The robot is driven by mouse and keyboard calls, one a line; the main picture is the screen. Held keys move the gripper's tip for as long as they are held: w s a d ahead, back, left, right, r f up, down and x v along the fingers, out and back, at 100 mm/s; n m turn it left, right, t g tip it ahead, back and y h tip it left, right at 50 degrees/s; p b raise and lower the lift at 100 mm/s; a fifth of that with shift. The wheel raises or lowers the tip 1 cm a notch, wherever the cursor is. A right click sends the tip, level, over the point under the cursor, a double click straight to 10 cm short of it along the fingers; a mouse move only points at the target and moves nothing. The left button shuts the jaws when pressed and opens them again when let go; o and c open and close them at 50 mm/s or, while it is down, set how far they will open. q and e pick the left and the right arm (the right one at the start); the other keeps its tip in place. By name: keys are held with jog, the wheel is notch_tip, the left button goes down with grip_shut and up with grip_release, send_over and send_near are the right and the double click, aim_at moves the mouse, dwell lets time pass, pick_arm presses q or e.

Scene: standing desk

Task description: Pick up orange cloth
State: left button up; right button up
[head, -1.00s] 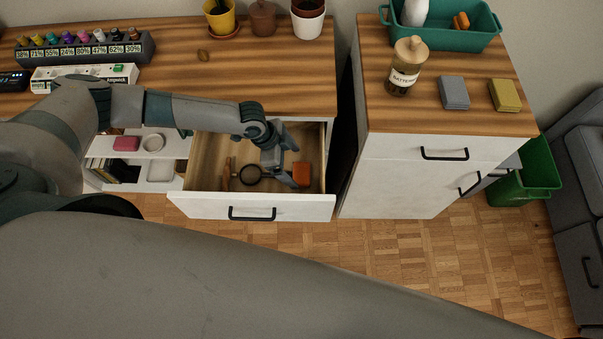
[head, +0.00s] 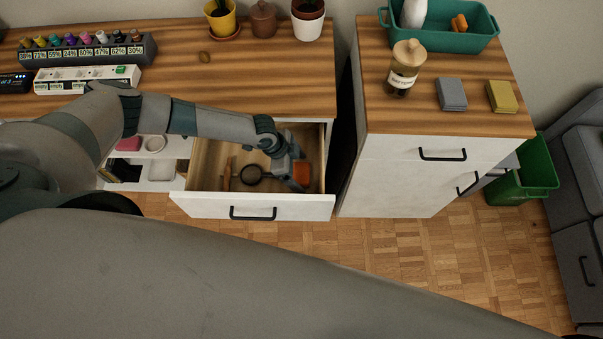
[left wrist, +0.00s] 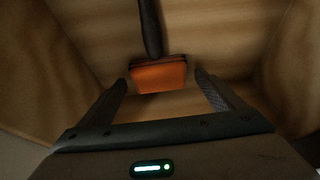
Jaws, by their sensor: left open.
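The orange cloth (head: 302,172), a small folded block, lies in the open drawer (head: 198,165) near its right side. In the left wrist view the orange cloth (left wrist: 158,76) sits ahead of and between my two fingertips, with a dark rod (left wrist: 150,28) reaching to its far edge. My left gripper (head: 297,183) is inside the drawer at the cloth, partly covering it in the head view. In the left wrist view the left gripper (left wrist: 161,84) is open, with nothing clamped. Contact with the cloth cannot be told. My right gripper is not in view.
A magnifying glass (head: 251,175) and a thin brown item (head: 227,175) lie left of the gripper in the drawer. Drawer walls are close around the hand. The desktop (head: 270,75) is above and behind it. A cabinet (head: 400,180) stands to the right.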

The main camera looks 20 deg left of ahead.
aim_at(299, 173)
pick_arm(q)
jog(key=c, duration=1.1)
jog(key=shift+r, duration=0.15)
jog(key=shift+c, duration=0.2)
jog(key=shift+r, duration=0.6)
notch_tip(299, 173, up, 9)
jog(key=b, duration=0.1)
jog(key=shift+f, duration=0.2)
